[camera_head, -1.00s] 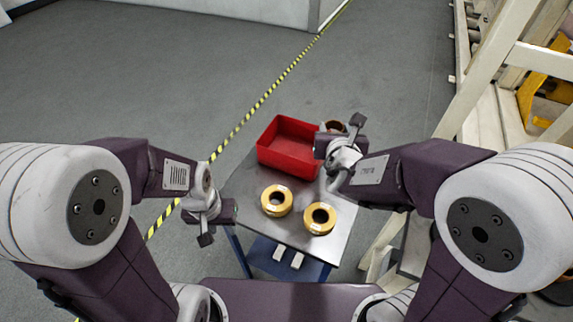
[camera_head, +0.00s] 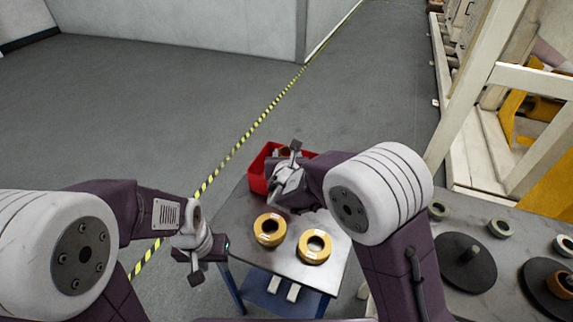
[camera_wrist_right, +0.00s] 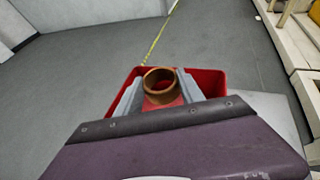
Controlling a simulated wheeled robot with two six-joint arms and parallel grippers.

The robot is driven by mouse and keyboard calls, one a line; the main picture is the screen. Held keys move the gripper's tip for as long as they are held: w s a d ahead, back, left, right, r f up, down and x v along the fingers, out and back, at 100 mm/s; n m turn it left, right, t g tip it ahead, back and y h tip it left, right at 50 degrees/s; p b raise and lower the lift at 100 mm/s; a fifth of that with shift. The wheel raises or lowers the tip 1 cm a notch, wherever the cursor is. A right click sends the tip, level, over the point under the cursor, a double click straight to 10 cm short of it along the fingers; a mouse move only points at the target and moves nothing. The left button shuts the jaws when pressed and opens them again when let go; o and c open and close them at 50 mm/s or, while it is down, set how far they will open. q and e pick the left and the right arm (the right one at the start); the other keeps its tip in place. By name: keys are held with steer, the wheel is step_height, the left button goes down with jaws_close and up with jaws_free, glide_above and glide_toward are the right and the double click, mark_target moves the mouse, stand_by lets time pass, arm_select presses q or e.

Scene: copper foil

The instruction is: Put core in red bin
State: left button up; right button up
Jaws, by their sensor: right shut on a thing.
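The core is a copper-brown ring (camera_wrist_right: 160,84), held at the tips of my right gripper (camera_wrist_right: 158,97) in the right wrist view. The red bin (camera_wrist_right: 208,80) lies below and behind it, and the core appears over the bin's opening. In the head view the red bin (camera_head: 257,172) is on the small metal table, partly hidden by my right gripper (camera_head: 288,160). A sliver of the core (camera_head: 284,152) shows beside that gripper. My left gripper (camera_head: 197,272) hangs empty left of the table; its jaw gap is not clear.
Two yellow rolls (camera_head: 270,229) (camera_head: 314,247) lie on the metal table (camera_head: 236,218) in front of the bin. A grey bench (camera_head: 438,293) at right holds dark discs and several small rings. A pale frame (camera_head: 480,90) stands behind it. The floor at left is clear.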

step_height(320, 180, down, 4)
steer(key=shift+r+b, duration=0.2)
steer(key=shift+b, duration=0.3)
steer(key=shift+w+a+f, duration=0.1)
steer(key=shift+w+f, duration=0.05)
steer(key=shift+f, duration=0.15)
steer(key=shift+f+b, duration=0.55)
steer(key=shift+b, duration=0.3)
steer(key=o, duration=1.3)
